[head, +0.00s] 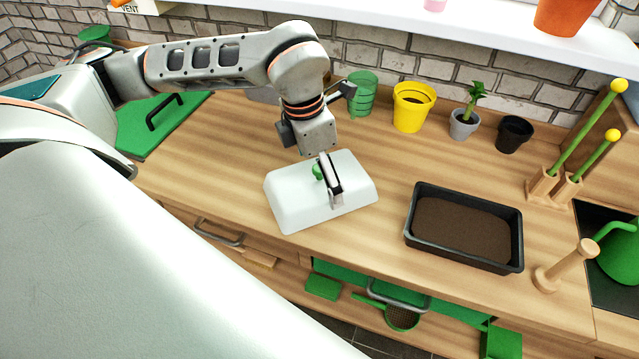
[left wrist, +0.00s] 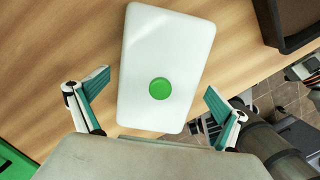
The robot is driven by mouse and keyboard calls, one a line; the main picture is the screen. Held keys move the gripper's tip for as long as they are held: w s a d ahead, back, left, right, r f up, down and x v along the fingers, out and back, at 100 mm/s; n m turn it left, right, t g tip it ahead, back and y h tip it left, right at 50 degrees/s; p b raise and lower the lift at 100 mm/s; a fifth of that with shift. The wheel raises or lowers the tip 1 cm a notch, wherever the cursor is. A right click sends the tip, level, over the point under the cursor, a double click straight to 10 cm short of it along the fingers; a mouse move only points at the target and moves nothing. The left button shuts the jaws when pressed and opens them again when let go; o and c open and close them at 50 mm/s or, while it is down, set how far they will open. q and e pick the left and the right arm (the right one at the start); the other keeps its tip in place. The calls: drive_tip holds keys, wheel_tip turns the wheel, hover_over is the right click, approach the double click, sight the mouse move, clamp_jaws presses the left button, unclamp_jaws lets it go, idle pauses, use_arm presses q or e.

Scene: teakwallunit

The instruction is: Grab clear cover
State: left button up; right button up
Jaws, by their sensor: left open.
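The clear cover (head: 290,205) looks whitish and lies on the wooden counter, with a green round knob (head: 317,172) on its top. My left gripper (head: 328,182) is over the cover, pointing down, and hides part of its top. In the left wrist view the cover (left wrist: 165,50) and its green knob (left wrist: 160,89) lie between the two spread fingers of my left gripper (left wrist: 155,100). The gripper is open and empty; the fingers are apart from the knob. My right gripper is not in view.
A black tray of soil (head: 410,215) stands right of the cover. A green pot (head: 362,95), yellow pot (head: 410,108), potted plant (head: 464,127) and black pot (head: 514,134) line the wall. A green mat (head: 150,125) lies left. A wooden stand (head: 552,187) holds green sticks.

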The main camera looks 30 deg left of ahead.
use_arm(q)
drive_tip(key=shift+f, duration=0.1)
drive_tip(key=shift+c, duration=0.4)
drive_tip(key=c, duration=1.1)
